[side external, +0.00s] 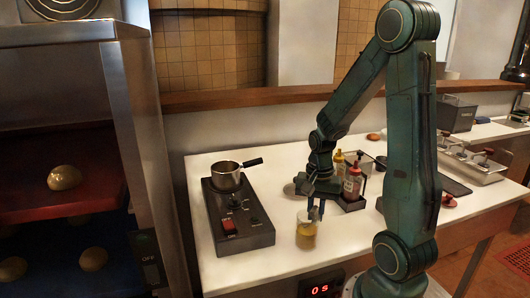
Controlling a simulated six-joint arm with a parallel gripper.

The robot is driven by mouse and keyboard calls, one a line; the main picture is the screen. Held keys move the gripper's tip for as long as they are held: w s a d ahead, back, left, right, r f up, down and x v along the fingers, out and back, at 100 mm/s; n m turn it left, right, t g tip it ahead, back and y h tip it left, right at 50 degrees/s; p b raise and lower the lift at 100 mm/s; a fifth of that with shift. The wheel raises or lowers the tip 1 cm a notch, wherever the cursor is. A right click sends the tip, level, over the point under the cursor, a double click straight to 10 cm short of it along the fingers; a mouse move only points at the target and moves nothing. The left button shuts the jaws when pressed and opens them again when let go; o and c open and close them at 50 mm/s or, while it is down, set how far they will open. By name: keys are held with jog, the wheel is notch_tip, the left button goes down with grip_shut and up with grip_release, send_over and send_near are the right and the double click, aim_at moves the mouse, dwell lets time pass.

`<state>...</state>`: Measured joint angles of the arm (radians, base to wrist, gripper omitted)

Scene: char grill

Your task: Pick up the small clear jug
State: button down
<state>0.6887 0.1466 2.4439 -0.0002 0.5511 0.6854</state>
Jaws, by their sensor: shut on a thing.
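The small clear jug (306,236) holds something yellow and appears upright at the front middle of the white counter. My gripper (315,213) points down at the jug's upper right side and is shut on it. The exact place where the fingers meet the jug is too small to make out. I cannot tell whether the jug's base touches the counter.
A dark hot plate (235,221) with a small metal pot (227,177) stands to the left. A rack with a red bottle (352,184) and a yellow bottle (339,163) is just behind my gripper. The white counter (284,262) is clear in front.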

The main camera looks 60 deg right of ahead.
jog(key=shift+r, duration=0.1)
notch_tip(320, 180, up, 20)
dwell(0.7)
jog(key=shift+f, duration=0.2)
dwell(0.4)
jog(key=shift+f, duration=7.4)
jog(key=shift+r, duration=0.2)
notch_tip(320, 180, up, 11)
jog(key=shift+f, duration=0.1)
jog(key=shift+f, duration=5.6)
